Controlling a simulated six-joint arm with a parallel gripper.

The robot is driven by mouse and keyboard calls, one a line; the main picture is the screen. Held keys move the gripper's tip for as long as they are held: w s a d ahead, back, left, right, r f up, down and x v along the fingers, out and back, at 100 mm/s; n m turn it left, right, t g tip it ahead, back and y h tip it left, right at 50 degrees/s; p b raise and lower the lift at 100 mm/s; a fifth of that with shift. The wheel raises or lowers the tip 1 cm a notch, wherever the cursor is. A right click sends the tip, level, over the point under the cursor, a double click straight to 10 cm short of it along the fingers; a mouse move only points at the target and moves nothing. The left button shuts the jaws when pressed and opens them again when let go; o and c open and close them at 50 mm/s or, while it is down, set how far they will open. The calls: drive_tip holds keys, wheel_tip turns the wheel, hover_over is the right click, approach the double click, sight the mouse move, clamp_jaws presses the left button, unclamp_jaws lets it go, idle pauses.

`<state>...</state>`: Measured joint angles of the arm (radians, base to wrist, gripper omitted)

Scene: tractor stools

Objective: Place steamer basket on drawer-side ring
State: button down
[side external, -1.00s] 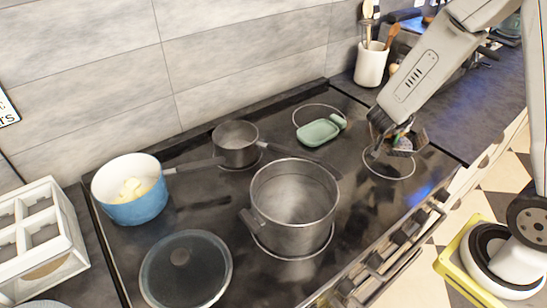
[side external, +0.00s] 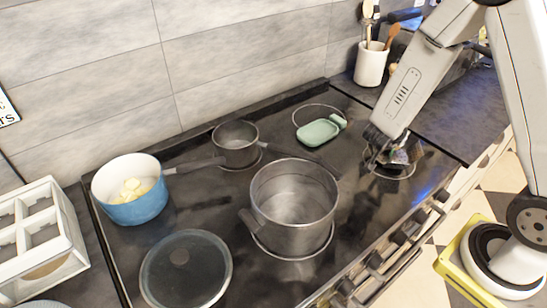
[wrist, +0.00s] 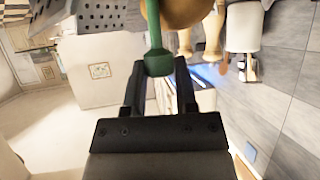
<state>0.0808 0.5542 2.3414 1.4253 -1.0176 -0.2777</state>
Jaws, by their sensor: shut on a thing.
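The steamer basket (side external: 405,155) appears as a small, shiny, dark multicoloured thing at my gripper (side external: 383,151) in the side view. It is low over the front right ring (side external: 393,178) of the cooktop, on the drawer side. Basket and gripper cover part of that ring; I cannot tell whether the basket touches the cooktop. In the wrist view my gripper (wrist: 158,68) is shut on a green handle-like part (wrist: 157,62), which I take to be the basket's. The basket's body is not clear there.
A large steel pot (side external: 293,215), small saucepan (side external: 236,145), blue pot (side external: 130,190) and glass lid (side external: 185,270) occupy the cooktop (side external: 215,200). A green dish (side external: 318,132) lies on the back right ring. A utensil crock (side external: 371,65) stands behind. Knobs (side external: 400,237) line the front.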

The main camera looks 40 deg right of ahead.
drive_tip(key=shift+f, duration=0.15)
drive_tip(key=shift+c, duration=2)
unclamp_jaws()
drive_tip(key=shift+a+r, duration=0.15)
drive_tip(key=shift+r, duration=0.1)
drive_tip(key=v, duration=0.7)
drive_tip(key=shift+a, duration=0.1)
